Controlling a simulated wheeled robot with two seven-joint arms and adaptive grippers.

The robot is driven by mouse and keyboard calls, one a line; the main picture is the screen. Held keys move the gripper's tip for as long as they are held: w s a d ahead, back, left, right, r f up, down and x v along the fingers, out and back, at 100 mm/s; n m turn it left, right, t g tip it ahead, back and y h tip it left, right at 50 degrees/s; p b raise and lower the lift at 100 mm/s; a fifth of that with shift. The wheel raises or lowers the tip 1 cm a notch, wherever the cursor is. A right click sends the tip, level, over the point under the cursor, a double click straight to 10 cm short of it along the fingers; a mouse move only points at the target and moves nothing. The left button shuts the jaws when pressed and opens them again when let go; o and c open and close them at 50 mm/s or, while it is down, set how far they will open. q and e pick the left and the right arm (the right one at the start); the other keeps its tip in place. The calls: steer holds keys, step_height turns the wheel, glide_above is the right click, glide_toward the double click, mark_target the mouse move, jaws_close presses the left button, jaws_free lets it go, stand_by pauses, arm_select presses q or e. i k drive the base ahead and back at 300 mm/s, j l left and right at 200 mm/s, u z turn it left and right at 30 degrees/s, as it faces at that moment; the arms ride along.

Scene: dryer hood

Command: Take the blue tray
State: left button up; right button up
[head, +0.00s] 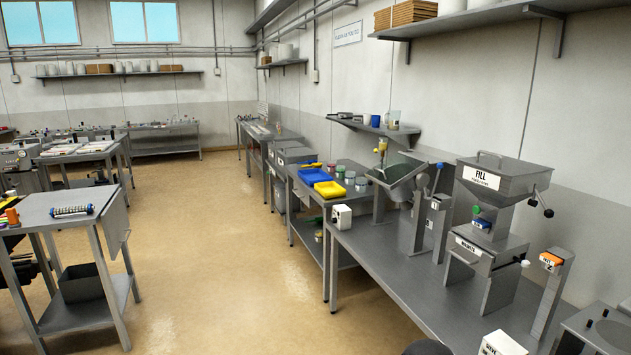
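The blue tray (314,176) is a shallow open tray lying on a grey metal table along the right wall, near the middle of the head view. A yellow tray (331,190) lies close to it on its near side. The inside of the blue tray looks empty, though it is small at this distance. Neither of my grippers shows in the head view.
A grey bench (390,266) with a hopper machine labelled FILL (490,182) stands on the right. A metal cart (60,218) stands on the left. The tan floor (200,240) between them is clear. Small jars (350,176) stand beside the trays.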

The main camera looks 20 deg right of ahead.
mark_target(310, 176)
steer(key=i, duration=4.9)
steer(key=j+u, duration=0.05)
steer(key=j, duration=0.15)
